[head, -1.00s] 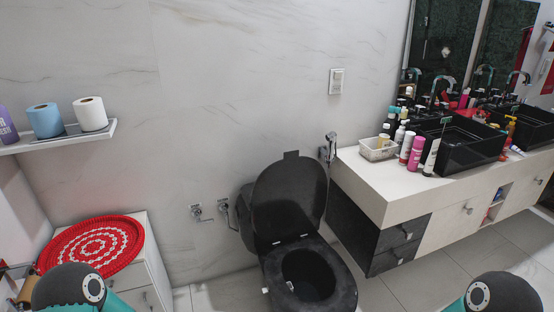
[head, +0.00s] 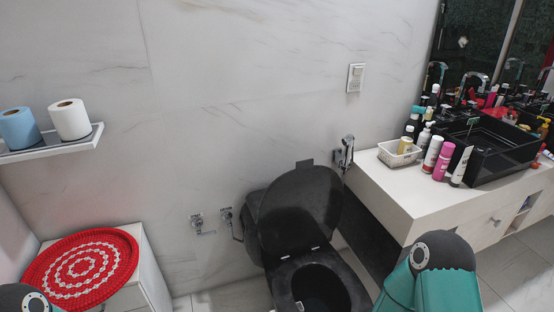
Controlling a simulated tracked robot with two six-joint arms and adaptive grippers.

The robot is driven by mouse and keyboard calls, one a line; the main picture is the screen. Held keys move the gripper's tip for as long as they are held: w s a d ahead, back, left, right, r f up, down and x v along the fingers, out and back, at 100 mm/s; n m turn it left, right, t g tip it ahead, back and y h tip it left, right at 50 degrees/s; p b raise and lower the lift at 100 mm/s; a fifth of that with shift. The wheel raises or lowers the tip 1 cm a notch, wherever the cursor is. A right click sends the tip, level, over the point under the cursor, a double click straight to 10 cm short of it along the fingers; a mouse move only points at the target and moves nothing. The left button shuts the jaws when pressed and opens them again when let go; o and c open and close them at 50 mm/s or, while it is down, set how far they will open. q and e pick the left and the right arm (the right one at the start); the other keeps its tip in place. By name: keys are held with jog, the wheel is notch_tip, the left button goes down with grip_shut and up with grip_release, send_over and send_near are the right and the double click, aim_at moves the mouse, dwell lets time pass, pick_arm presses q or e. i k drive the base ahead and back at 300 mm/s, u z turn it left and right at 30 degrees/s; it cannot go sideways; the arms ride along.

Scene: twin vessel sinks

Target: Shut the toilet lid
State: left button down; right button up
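The black toilet (head: 285,283) stands against the marble wall, low in the middle of the head view. Its lid (head: 301,207) is up, leaning back toward the wall, and the dark seat ring and open bowl show below it. My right arm comes in at the lower right, between the toilet and the vanity, with its teal and black links in view. A black rounded part of my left arm shows at the bottom left corner. Neither gripper's fingers are in the picture.
The white vanity (head: 399,188) with black sinks (head: 489,150), bottles and a small basket (head: 399,153) is at the right. A white cabinet (head: 150,262) with a red and white round mat (head: 81,268) is at the left, below a shelf (head: 52,146) with paper rolls.

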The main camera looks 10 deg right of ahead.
aim_at(302, 207)
jog(key=z, duration=0.15)
jog(key=i, duration=0.55)
jog(key=z, duration=0.7)
